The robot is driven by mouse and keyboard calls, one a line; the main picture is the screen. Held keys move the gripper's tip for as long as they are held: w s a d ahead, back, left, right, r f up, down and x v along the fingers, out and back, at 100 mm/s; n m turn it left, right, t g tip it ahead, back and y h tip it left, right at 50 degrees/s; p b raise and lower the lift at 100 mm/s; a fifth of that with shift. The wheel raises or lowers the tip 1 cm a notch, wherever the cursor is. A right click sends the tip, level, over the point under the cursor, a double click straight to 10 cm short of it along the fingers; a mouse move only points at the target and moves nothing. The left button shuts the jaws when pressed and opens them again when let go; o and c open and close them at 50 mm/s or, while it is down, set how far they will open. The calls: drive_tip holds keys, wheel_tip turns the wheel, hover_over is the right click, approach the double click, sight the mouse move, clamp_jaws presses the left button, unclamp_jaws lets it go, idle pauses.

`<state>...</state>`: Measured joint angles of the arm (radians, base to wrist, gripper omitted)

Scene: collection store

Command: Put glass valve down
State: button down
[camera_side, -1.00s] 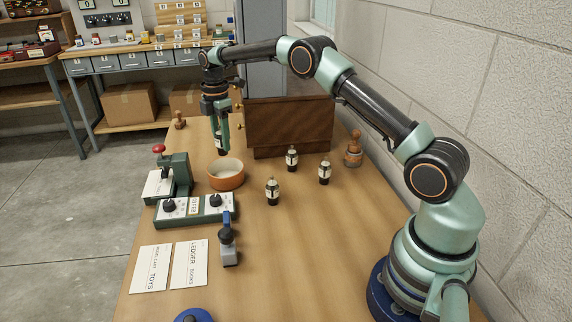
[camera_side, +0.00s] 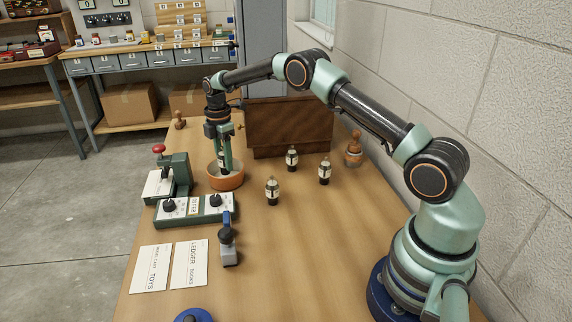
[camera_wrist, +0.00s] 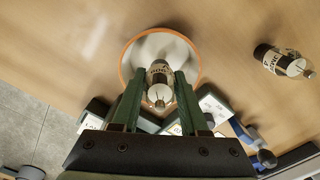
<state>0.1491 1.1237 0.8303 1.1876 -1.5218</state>
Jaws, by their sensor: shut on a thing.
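A glass valve (camera_wrist: 159,92) with a dark base and pale label is held between the fingers of my gripper (camera_wrist: 158,84). In the side view my gripper (camera_side: 222,160) points down over the orange-rimmed bowl (camera_side: 226,183), and the held valve (camera_side: 221,158) is at the bowl's mouth, its lower end hidden behind the near rim. In the wrist view the bowl (camera_wrist: 128,61) lies beneath the valve. I cannot tell whether the valve touches the bowl's floor. Three similar valves stand on the bench: one in front (camera_side: 272,190), one at the right (camera_side: 325,171), one behind (camera_side: 291,159).
A dark wooden cabinet (camera_side: 290,124) stands behind the bowl. A green press (camera_side: 173,177) and a knobbed control box (camera_side: 195,209) are close at its left and front. A wooden-handled stamp (camera_side: 354,150) stands at the right. The bench's front middle is clear.

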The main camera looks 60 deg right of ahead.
drive_tip(key=shift+c, duration=1.7)
unclamp_jaws()
drive_tip(key=shift+r, duration=0.15)
drive_tip(key=shift+r, duration=3.4)
